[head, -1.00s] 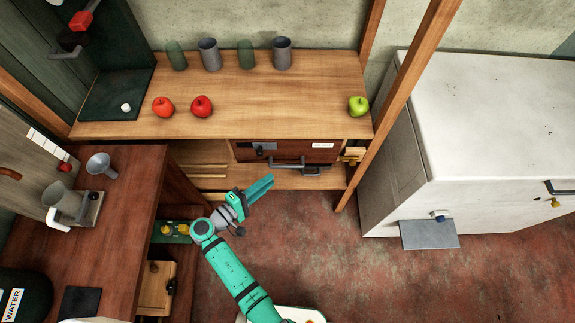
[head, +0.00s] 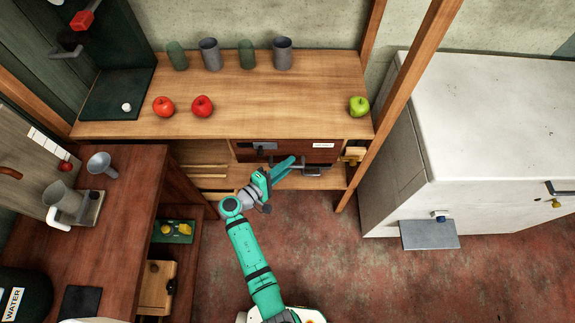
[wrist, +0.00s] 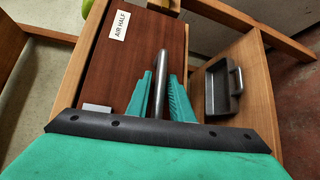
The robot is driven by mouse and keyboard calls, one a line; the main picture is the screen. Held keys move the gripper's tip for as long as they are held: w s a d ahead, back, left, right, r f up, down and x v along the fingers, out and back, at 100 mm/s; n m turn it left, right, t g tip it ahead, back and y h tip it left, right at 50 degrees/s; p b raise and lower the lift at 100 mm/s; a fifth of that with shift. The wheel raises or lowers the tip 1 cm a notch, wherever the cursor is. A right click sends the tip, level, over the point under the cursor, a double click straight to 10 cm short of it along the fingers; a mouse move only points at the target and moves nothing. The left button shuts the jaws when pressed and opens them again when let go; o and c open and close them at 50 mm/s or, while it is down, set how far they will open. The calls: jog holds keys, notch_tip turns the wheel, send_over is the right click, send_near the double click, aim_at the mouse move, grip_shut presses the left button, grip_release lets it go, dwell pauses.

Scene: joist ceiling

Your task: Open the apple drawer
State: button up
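The dark brown drawer (head: 300,153) sits under the right part of the wooden counter, with a white label. It looks closed. In the wrist view the drawer front (wrist: 125,62) fills the left centre, and its label seems to read "AIR HALF". A grey bar handle (wrist: 161,72) stands out from the front. My gripper (head: 289,168) is at the drawer front in the head view. In the wrist view my gripper's teal fingers (wrist: 160,85) are on either side of the bar, apart, with slim gaps. The head view hides part of the handle behind the gripper.
Two red apples (head: 202,106) and a green apple (head: 358,106) lie on the counter (head: 270,112), with several cups behind. A grey tray (wrist: 220,92) is beside the drawer front in the wrist view. A wooden post (head: 400,95) and white cabinet (head: 490,130) stand right.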

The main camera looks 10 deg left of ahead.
jog(key=shift+d, duration=0.1)
grip_shut()
jog(key=s+d, duration=0.3)
jog(key=s, duration=2.3)
grip_release()
jog(key=shift+w+a, duration=0.1)
jog(key=shift+w, duration=0.05)
jog(key=v, duration=1)
jog(key=shift+s+a, duration=0.2)
jog(key=shift+s, duration=0.1)
jog(key=shift+r, duration=0.1)
